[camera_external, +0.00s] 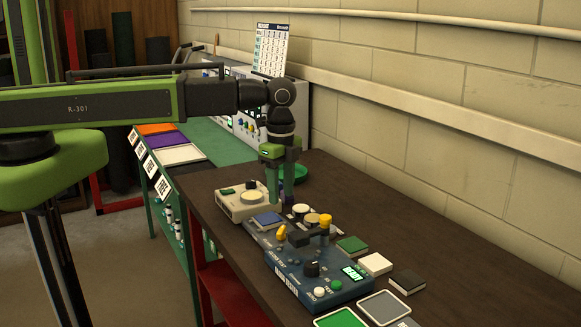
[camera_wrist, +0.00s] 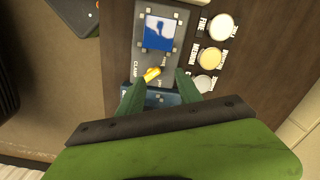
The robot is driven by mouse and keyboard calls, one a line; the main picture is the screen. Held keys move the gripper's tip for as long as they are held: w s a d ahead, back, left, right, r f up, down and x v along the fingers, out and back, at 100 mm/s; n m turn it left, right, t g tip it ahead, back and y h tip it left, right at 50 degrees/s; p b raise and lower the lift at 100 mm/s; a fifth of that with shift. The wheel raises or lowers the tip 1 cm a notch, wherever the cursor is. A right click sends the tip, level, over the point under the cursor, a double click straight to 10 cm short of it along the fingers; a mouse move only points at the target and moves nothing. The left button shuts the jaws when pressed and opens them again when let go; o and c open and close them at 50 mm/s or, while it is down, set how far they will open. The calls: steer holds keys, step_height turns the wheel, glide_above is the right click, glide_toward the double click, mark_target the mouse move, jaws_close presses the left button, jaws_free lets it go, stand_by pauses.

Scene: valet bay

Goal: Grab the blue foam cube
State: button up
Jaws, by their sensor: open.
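A blue square block, which looks like the blue foam cube (camera_external: 268,219), sits on a grey clamp unit (camera_wrist: 145,60) on the dark bench. In the wrist view the blue block (camera_wrist: 160,32) shows a pale patch on top and small posts at its corners. My gripper (camera_external: 281,201) points down over the bench, close behind and right of the block in the external view. In the wrist view my gripper (camera_wrist: 160,78) has its two green fingers apart with nothing held between them. The block lies beyond the fingertips, and a yellow lever (camera_wrist: 152,74) shows between them.
A dark blue tester (camera_external: 300,270) is in front. Small green (camera_external: 352,245), white (camera_external: 375,263) and black tiles (camera_external: 407,282) lie right.

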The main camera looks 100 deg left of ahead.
steer(key=s+a+r+m+p, duration=0.1)
steer(key=s+a+r+m, duration=0.15)
steer(key=a, duration=0.65)
steer(key=s+a+r+m+p, duration=0.1)
steer(key=s+a+r+p, duration=0.15)
steer(key=a, duration=0.55)
steer(key=s+a+r+m+p, duration=0.1)
steer(key=s+a, duration=0.3)
steer(key=a, duration=0.5)
steer(key=f+b, duration=1.2)
steer(key=shift+w+d+f+b, duration=0.15)
steer(key=shift+d+f+b, duration=0.1)
steer(key=shift+b, duration=0.15)
steer(key=shift+r, duration=0.2)
steer(key=f+b, duration=0.5)
steer(key=shift+s+a+f, duration=0.1)
steer(key=shift+s+f, duration=0.1)
steer(key=shift+s, duration=0.1)
steer(key=shift+r, duration=0.15)
jaws_close()
